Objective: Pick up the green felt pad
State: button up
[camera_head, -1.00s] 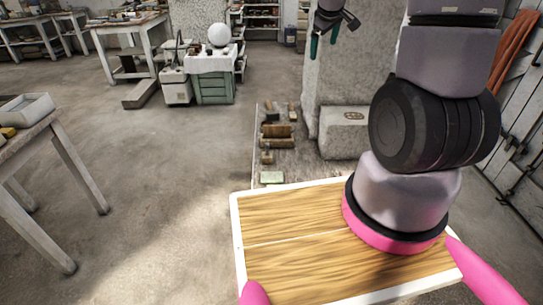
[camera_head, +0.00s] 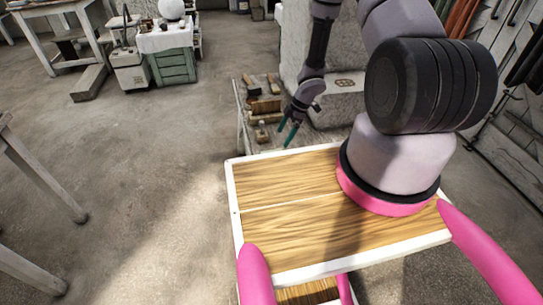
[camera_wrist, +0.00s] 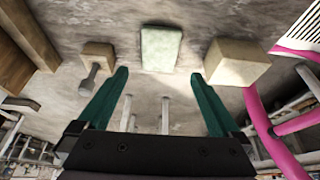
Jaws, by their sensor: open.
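The green felt pad (camera_wrist: 161,49) shows in the wrist view as a pale green rectangle lying flat on a worn grey surface. It lies beyond my fingertips, roughly centred between them. My gripper (camera_wrist: 160,78) is open with two green fingers and nothing between them; the fingers are apart from the pad. In the head view my gripper (camera_head: 288,132) hangs over the near part of the low bench. I cannot make out the pad in the head view now; the wooden deck in front may hide it.
In the wrist view a pale block (camera_wrist: 238,62) stands right of the pad. A smaller block (camera_wrist: 98,54) and a grey dumbbell-shaped piece (camera_wrist: 90,78) are to the left. A rough stone block (camera_head: 340,98) stands right of the bench. Open floor (camera_head: 150,150) lies left.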

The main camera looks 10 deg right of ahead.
jog(key=x, duration=1)
jog(key=shift+d, duration=0.1)
jog(key=c, duration=1.1)
jog(key=shift+o, duration=0.2)
jog(key=shift+w+r, duration=0.1)
